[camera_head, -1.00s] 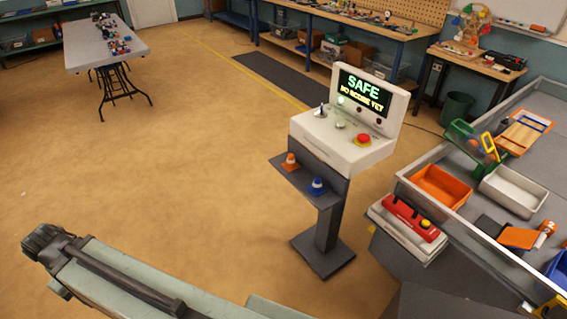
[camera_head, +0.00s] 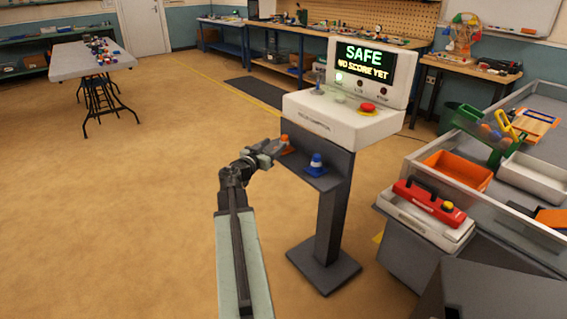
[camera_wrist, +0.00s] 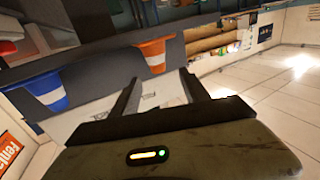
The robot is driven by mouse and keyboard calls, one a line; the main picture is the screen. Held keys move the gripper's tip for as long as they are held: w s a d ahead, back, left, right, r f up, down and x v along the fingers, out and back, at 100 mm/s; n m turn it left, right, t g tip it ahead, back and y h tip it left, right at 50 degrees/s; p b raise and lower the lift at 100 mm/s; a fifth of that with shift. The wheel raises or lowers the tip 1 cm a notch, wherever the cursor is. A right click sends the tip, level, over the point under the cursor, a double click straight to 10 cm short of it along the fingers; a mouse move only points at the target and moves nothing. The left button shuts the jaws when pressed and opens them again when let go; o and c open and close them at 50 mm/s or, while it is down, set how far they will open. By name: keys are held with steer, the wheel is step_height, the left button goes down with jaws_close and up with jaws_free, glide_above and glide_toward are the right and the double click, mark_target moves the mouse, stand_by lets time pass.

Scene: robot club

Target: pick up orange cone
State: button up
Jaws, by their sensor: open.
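The orange cone (camera_head: 286,143) with a white band stands on the small dark shelf (camera_head: 312,178) of the console. In the wrist view the orange cone (camera_wrist: 155,55) shows tilted, just beyond and above the fingertips. My gripper (camera_head: 275,148) is at the shelf's left end, close to the cone, and hides part of it. In the wrist view my gripper (camera_wrist: 158,85) has its two fingers apart with nothing between them. A blue cone (camera_head: 316,165) with a white band stands on the same shelf, to the right; it also shows in the wrist view (camera_wrist: 45,90).
The white console (camera_head: 345,118) with a screen and a red button rises above the shelf on a dark post. A grey-walled table with an orange tray (camera_head: 458,170) and a red case (camera_head: 428,198) stands to the right.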

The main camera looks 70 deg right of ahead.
mark_target(282, 138)
steer(key=shift+s+d+r, duration=0.1)
steer(key=shift+d+r, duration=0.05)
steer(key=shift+d, duration=0.2)
steer(key=d, duration=0.3)
steer(key=s+d, duration=0.1)
steer(key=d, duration=0.3)
steer(key=shift+s+d, duration=0.1)
steer(key=shift+s, duration=0.1)
jaws_close()
